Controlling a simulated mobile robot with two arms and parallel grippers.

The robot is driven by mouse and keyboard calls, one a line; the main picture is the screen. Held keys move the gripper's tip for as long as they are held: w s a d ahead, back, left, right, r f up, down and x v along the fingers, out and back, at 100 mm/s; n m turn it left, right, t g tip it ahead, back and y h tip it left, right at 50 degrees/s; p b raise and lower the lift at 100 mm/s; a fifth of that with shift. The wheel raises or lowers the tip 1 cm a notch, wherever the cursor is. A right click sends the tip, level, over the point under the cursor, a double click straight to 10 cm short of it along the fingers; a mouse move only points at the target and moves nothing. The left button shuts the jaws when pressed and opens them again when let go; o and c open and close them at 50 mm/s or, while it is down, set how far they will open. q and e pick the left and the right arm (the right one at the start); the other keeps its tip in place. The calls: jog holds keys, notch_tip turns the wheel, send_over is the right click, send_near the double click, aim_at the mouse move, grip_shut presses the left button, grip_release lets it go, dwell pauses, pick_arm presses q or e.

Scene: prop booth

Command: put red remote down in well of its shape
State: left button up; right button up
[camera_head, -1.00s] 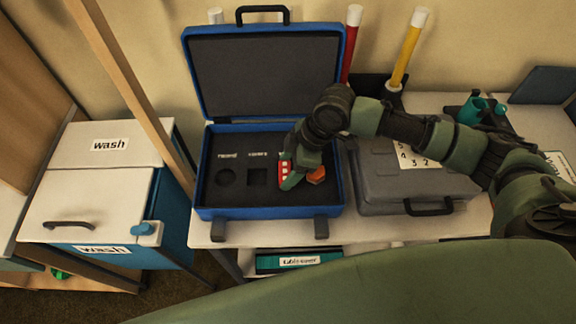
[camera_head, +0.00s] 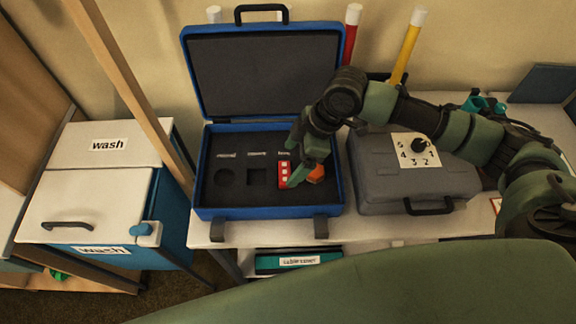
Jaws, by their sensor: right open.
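The red remote (camera_head: 284,173) with pale buttons lies at the right of the dark foam in the open blue case (camera_head: 209,212). Its right side is partly hidden by my right gripper (camera_head: 294,180). I cannot tell whether it sits fully down in a well. The foam also has a round well (camera_head: 225,177) at the left and a square well (camera_head: 257,177) in the middle, both empty, with small labels behind them. My right gripper is open, low over the foam, right beside the remote. An orange part shows just right of the fingers. My left gripper is not in view.
A closed grey case (camera_head: 415,185) with a number dial stands close on the right. The blue case's lid (camera_head: 265,72) stands up behind. Red (camera_head: 351,38) and yellow (camera_head: 408,50) rods rise at the back. A white wash bin (camera_head: 95,195) is left, past a wooden post.

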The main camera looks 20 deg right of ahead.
jog(key=v, duration=0.8)
dwell(1.0)
